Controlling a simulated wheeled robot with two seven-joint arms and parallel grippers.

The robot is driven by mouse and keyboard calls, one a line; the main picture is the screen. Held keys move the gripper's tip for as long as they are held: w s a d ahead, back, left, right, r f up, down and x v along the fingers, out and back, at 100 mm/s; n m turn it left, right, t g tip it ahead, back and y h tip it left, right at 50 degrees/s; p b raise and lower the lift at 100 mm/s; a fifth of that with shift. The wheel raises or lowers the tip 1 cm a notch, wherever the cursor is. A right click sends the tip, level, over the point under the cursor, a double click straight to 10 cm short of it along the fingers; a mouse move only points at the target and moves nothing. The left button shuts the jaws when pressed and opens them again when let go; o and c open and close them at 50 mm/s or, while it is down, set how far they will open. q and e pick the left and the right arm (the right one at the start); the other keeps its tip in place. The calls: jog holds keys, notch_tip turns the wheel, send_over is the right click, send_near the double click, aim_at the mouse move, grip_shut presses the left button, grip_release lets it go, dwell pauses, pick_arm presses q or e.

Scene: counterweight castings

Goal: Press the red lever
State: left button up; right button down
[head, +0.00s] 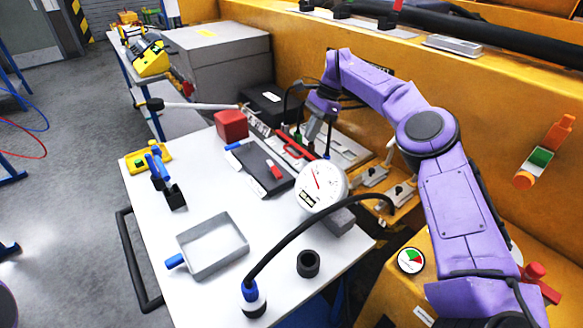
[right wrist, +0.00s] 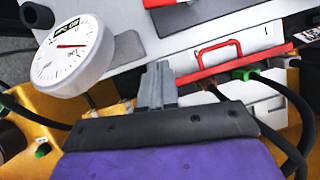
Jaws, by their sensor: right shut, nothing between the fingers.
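A red lever-like handle (head: 297,150) lies low at the back of the white table, just left of my right gripper (head: 312,135). In the right wrist view a red bracket-shaped handle (right wrist: 220,52) stands on a long red bar, to the right of my right gripper (right wrist: 157,85). The grey fingers are shut together with nothing between them, and the picture shows them apart from the red handle. I cannot tell for certain which red part is the lever. My left gripper is not in view.
A white dial gauge (head: 320,186) stands close in front of my right gripper. A red cube (head: 231,125), a dark flat case (head: 262,168), a grey tray (head: 212,246) and a black hose (head: 320,212) are on the table. A yellow machine wall (head: 470,95) rises behind.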

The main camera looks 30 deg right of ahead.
aim_at(274, 169)
jog(key=shift+s+a, duration=0.1)
jog(key=a+f+p, duration=0.1)
jog(key=a+f, duration=0.1)
jog(key=f, duration=0.1)
jog(key=a+f+p, duration=0.2)
jog(key=f, duration=0.1)
jog(key=a+f+p, duration=0.1)
jog(key=a+f, duration=0.1)
jog(key=shift+a+f, duration=0.4)
jog(key=shift+a+f+p, duration=0.1)
jog(key=shift+a+p, duration=0.2)
jog(key=shift+a, duration=0.15)
jog(key=shift+f, duration=0.1)
